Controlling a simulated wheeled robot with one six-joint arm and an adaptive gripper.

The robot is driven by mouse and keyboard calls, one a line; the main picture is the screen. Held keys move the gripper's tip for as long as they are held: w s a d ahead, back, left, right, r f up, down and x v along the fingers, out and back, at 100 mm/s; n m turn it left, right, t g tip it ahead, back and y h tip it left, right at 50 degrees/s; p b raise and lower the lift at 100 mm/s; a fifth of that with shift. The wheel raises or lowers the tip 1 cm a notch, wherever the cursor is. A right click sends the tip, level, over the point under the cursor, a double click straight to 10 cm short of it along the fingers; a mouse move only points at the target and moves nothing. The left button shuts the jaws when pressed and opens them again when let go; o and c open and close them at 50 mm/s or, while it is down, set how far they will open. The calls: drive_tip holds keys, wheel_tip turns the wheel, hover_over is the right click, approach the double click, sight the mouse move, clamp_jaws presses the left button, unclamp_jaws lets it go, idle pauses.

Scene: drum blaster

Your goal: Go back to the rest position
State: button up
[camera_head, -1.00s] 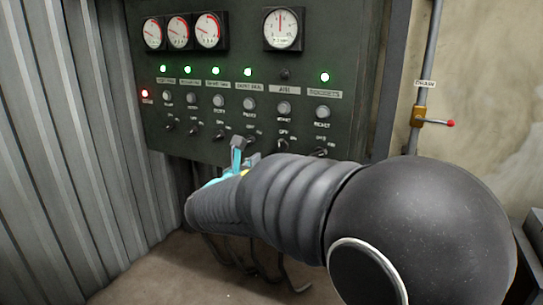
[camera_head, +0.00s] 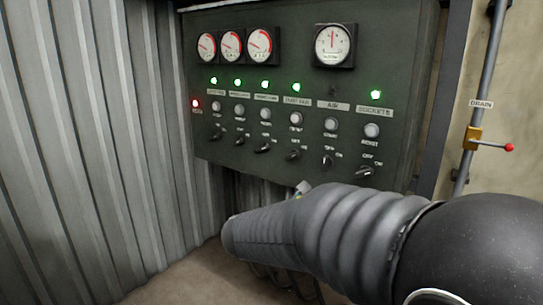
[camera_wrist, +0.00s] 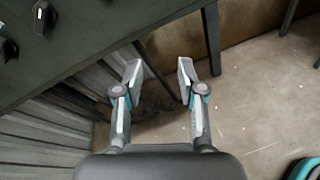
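My gripper (camera_wrist: 158,80) shows in the wrist view with its two fingers spread apart and nothing between them. It hangs over bare floor, just off the lower edge of the panel. In the head view my arm reaches in from the lower right, below the panel, and hides nearly all of the gripper; only a small grey tip (camera_head: 303,187) shows above the arm. The dark control panel (camera_head: 400,100) carries gauges, lamps, buttons and rotary switches. Several lamps are green, one at the left is red, and the one above the AIR label is dark.
A corrugated metal wall (camera_head: 90,150) stands close on the left. A drain pipe (camera_head: 484,70) with a yellow valve (camera_head: 472,138) and red-tipped lever runs up the right wall. In the wrist view the floor (camera_wrist: 250,110) is open right of the gripper; a teal-and-black object (camera_wrist: 303,170) shows at lower right.

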drive_tip(key=s+d+f+m+g+y, duration=0.25)
drive_tip(key=s+f+m+g, duration=0.2)
drive_tip(key=s+m, duration=0.35)
drive_tip(key=s+d+f+m+g+y, duration=0.1)
drive_tip(key=s+f+m+g+y, duration=0.2)
drive_tip(key=s+f+m, duration=0.45)
drive_tip(key=s+d+r+m+t+y, duration=0.1)
drive_tip(key=s+r+m+y, duration=0.3)
drive_tip(key=s, duration=0.8)
wheel_tip(320, 180, up, 2)
drive_tip(key=d+m, duration=0.1)
drive_tip(key=m, duration=0.3)
drive_tip(key=shift+s+r+t, duration=0.2)
drive_tip(key=shift+s+t, duration=0.15)
drive_tip(key=shift+s, duration=0.05)
drive_tip(key=shift+d, duration=0.1)
